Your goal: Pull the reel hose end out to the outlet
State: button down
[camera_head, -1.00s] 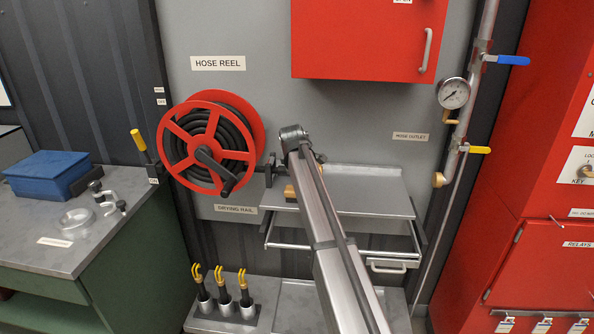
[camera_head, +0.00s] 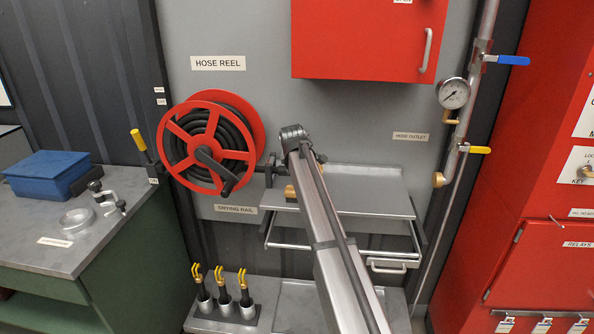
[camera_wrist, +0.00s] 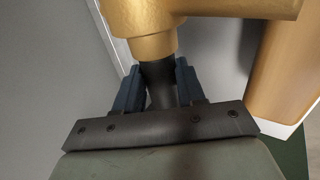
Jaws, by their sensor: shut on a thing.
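The red hose reel (camera_head: 171,150) with black hose wound on it hangs on the grey wall, left of my arm in the head view. In the wrist view my gripper (camera_wrist: 158,84) is shut on the hose end, its blue jaws on either side of the black neck (camera_wrist: 158,72) under a brass fitting (camera_wrist: 140,28). In the head view my arm mostly hides the gripper, with a bit of brass (camera_head: 290,192) beside the arm. The brass outlet (camera_head: 438,180) is on the pipe at the right, below a yellow-handled valve (camera_head: 478,150), apart from the gripper.
A grey shelf (camera_head: 365,185) with a rail below stands behind my arm. A red wall cabinet (camera_head: 360,40) hangs above. A pressure gauge (camera_head: 453,93) and blue lever (camera_head: 513,60) are on the pipe. A large brass-coloured shape (camera_wrist: 285,70) fills the wrist view's right.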

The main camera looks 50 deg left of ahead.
jog(key=w+d, duration=2.7)
jog(key=shift+w+d, duration=0.1)
jog(key=c, duration=0.9)
grip_release()
jog(key=shift+w+d, duration=0.1)
jog(key=shift+c, duration=0.2)
jog(key=shift+o, duration=1.3)
jog(key=v, duration=1.4)
